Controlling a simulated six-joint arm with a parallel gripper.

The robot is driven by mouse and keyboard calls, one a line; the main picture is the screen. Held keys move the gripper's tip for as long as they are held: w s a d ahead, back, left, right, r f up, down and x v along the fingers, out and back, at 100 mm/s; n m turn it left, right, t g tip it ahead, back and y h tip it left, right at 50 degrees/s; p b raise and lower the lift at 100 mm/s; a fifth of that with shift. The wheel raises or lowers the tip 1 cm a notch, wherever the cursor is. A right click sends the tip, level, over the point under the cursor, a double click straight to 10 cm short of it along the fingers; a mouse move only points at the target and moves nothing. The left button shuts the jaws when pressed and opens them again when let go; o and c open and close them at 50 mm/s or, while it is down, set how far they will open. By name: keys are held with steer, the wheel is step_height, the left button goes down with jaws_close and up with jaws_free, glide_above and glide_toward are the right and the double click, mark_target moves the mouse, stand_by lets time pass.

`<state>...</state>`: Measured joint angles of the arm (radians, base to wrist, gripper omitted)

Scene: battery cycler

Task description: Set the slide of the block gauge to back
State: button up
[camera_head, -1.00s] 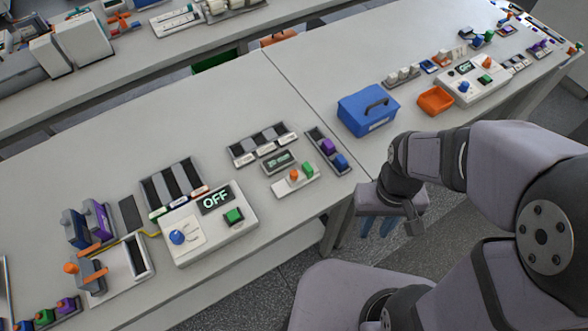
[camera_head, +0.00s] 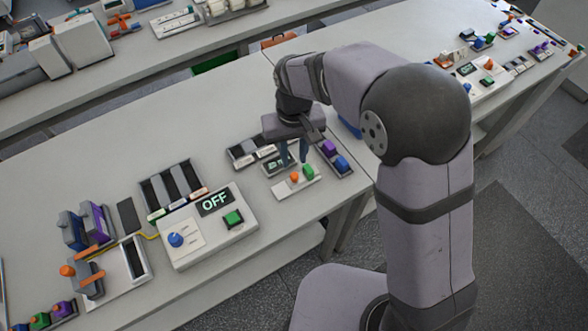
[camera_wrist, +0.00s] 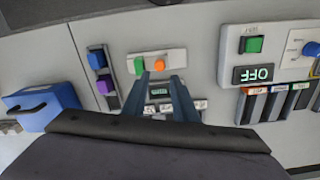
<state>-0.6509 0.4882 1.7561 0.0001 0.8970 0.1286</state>
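The block gauge appears to be the small white panel (camera_head: 306,185) with an orange knob (camera_head: 294,177) and a green block (camera_head: 308,171). A small display (camera_head: 270,168) sits just behind it. In the wrist view the white panel (camera_wrist: 177,54) shows the orange knob (camera_wrist: 160,64) and green block (camera_wrist: 139,65) beyond my fingertips. My gripper (camera_head: 294,152) is open and empty, pointing down above the gauge's display. In the wrist view my gripper (camera_wrist: 160,76) has its fingers apart, with the display (camera_wrist: 159,92) between them. Whether the fingers touch anything cannot be told.
A tray with purple and blue blocks (camera_head: 329,147) stands close on the right. A slotted rack (camera_head: 238,150) stands behind the display. A white box reading OFF (camera_head: 205,240) is to the left. A blue case (camera_wrist: 50,105) shows in the wrist view.

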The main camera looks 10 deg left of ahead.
mark_target(294, 174)
steer(key=shift+f+p, duration=1.3)
steer(key=shift+f, duration=2.35)
